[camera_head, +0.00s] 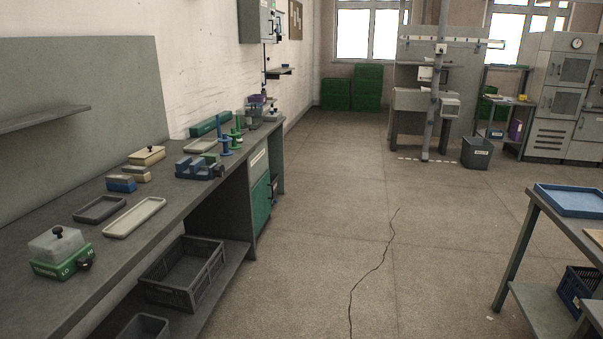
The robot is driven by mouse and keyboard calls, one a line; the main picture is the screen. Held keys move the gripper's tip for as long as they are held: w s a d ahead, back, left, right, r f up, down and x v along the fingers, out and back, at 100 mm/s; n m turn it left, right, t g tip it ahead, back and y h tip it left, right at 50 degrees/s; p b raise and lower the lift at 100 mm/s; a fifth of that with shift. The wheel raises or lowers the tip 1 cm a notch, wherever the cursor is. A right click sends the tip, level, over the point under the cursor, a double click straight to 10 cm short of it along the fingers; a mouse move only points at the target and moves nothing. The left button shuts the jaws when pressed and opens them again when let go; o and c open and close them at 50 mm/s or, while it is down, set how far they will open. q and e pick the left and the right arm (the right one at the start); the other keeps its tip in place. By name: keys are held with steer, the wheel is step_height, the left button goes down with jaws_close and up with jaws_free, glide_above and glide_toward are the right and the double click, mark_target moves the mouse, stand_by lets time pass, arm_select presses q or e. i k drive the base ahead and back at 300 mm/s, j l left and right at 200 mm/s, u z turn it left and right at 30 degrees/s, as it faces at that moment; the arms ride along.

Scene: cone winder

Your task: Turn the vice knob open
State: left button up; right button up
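A blue and grey device that looks like the vice (200,168) stands on the long grey workbench (165,195) along the left wall. Its knob is too small to make out clearly. Neither of my grippers is in view.
Nearer on the bench is a green box (55,264) marked LO and HI with a black knob (85,264). Trays, small boxes and blue and green stands share the bench. A grey crate (183,272) sits on its lower shelf. The floor (330,200) in the middle is clear.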

mark_target(220, 171)
steer(key=i+l, duration=0.1)
steer(key=i, duration=0.45)
steer(key=i+l, duration=0.1)
steer(key=i, duration=0.4)
steer(key=i+l+u, duration=0.1)
steer(key=i, duration=0.45)
